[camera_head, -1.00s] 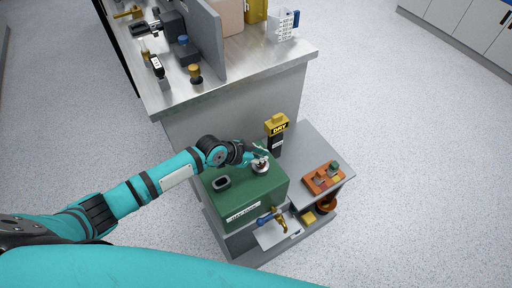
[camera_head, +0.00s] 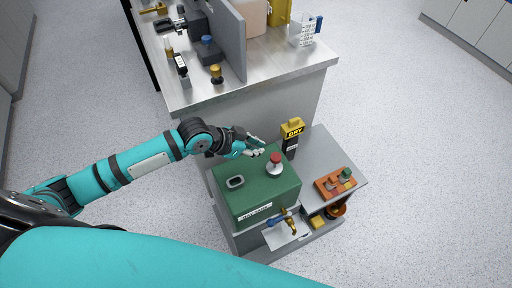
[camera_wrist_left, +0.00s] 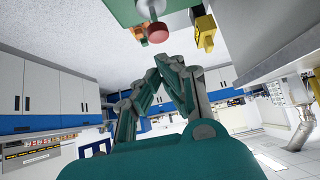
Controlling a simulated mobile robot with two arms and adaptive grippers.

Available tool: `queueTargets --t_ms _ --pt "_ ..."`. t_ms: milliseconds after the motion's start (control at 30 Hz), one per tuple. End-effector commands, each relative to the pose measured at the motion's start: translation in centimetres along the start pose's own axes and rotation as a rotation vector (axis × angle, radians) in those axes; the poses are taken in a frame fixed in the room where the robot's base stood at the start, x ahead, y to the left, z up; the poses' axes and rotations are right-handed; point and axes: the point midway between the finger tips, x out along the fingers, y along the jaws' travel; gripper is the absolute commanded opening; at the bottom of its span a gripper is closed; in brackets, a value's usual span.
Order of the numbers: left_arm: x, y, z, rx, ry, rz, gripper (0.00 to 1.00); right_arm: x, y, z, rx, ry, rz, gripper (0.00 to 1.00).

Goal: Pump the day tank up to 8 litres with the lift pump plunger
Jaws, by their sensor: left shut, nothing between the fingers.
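The green day tank (camera_head: 256,192) stands on the low grey stand, with a dark-rimmed oval opening on its top. The lift pump plunger, a red knob on a pale base (camera_head: 274,163), stands on the tank's top near its back right. My left gripper (camera_head: 260,147) is just behind and left of the red knob, apart from it, shut and empty. The red knob (camera_wrist_left: 158,33) also shows in the left wrist view, beyond the shut fingers (camera_wrist_left: 163,62). My right gripper is not in view.
A black and yellow DRY unit (camera_head: 292,138) stands behind the plunger. An orange block with small parts (camera_head: 335,183) sits to the right. A blue-handled brass tap (camera_head: 287,219) is at the tank's front. The steel bench (camera_head: 255,86) rises behind; floor is clear at right.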

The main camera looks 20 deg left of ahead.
Motion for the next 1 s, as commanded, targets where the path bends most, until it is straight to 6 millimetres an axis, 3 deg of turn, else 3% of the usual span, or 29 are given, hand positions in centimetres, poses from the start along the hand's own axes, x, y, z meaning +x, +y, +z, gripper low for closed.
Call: queueTargets --t_ms 600,800,1000 --pt "-0.1 0.0 -0.5 0.007 0.004 0.0 0.0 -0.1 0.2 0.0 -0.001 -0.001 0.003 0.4" --pt "-1.5 0.1 -2.6 0.035 0.013 0.003 0.0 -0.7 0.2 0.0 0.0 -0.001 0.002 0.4" --pt "-3.1 -0.1 -3.0 0.021 0.003 0.004 0.0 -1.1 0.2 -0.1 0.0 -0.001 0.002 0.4"
